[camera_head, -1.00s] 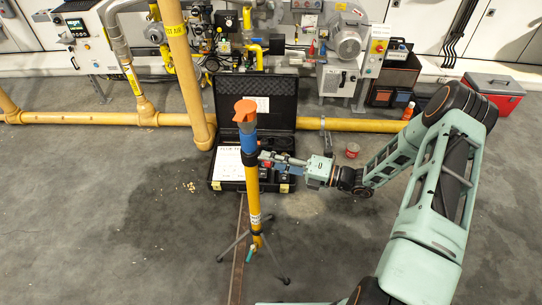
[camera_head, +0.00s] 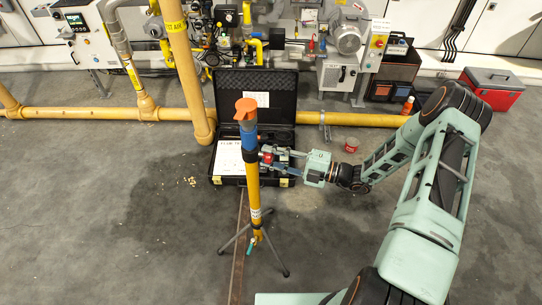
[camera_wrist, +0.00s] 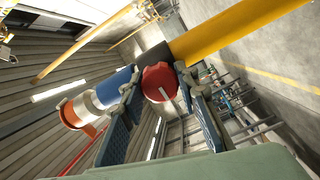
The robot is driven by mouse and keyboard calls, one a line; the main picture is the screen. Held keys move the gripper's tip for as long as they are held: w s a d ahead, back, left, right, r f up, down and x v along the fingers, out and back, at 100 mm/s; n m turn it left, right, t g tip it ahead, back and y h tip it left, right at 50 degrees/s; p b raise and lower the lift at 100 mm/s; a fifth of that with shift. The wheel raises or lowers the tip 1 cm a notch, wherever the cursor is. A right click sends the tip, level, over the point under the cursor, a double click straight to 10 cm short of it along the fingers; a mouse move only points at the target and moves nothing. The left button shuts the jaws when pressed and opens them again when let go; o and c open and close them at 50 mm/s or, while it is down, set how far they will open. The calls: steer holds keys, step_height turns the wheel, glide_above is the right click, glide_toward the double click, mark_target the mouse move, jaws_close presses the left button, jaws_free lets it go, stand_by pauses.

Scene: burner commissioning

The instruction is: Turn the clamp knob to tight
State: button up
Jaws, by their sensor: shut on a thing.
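The clamp knob is a red round knob (camera_wrist: 159,82) with a pale line on its face, on the black clamp collar (camera_wrist: 150,54) of a yellow stand post. In the wrist view my gripper (camera_wrist: 158,85) has one finger on each side of the knob, shut on it. In the head view my gripper (camera_head: 272,159) reaches the post from the right, and the knob shows red between its fingers. The stand (camera_head: 253,205) is upright on a dark tripod, with a blue section and an orange top (camera_head: 246,108). The clamp's inner parts are hidden.
An open black case (camera_head: 257,95) with a white sheet lies behind the stand. A yellow floor pipe (camera_head: 350,119) runs behind it. A red tin (camera_head: 351,145) stands right of the case, and a red toolbox (camera_head: 492,88) stands at far right. The floor left of the stand is mostly clear.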

stand_by(0.3)
steer(key=o, duration=1.2)
steer(key=shift+d, duration=0.1)
steer(key=v, duration=1.2)
